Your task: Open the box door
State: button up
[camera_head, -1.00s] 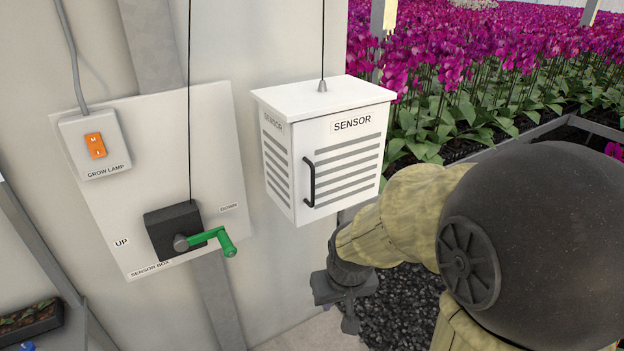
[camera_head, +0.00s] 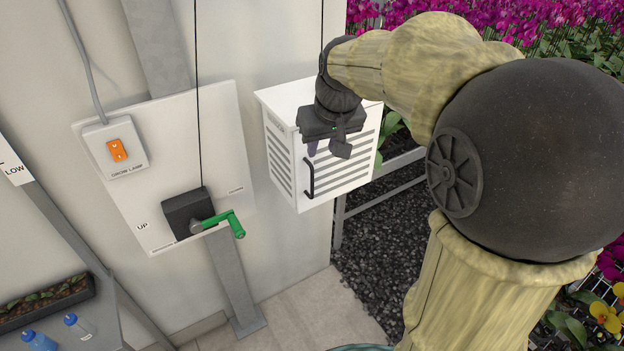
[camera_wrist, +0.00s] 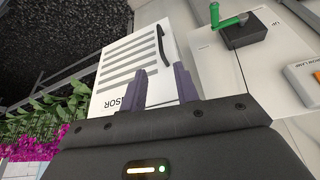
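The white sensor box (camera_head: 345,183) hangs on a cable beside the wall, its slatted front door shut. A black bar handle (camera_head: 309,178) stands upright on the door's left side. My gripper (camera_head: 328,150) is in front of the door's upper part, just above and right of the handle in the head view, and hides most of the SENSOR label. In the wrist view, the two dark fingers (camera_wrist: 162,85) are apart with nothing between them. The handle (camera_wrist: 161,43) lies beyond the fingertips there, and the box (camera_wrist: 122,58) shows behind them.
A wall panel (camera_head: 133,205) left of the box carries a green crank (camera_head: 220,219) and an orange grow lamp switch (camera_head: 117,150). A shelf with a seedling tray (camera_head: 45,300) and bottles is at lower left. Orchid beds (camera_head: 580,30) lie behind on the right.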

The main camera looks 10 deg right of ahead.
aim_at(313, 181)
jog(key=shift+f, duration=0.1)
jog(key=p+x, duration=0.3)
jog(key=x, duration=1.4)
jog(key=shift+w+d+f, duration=0.1)
grip_shut()
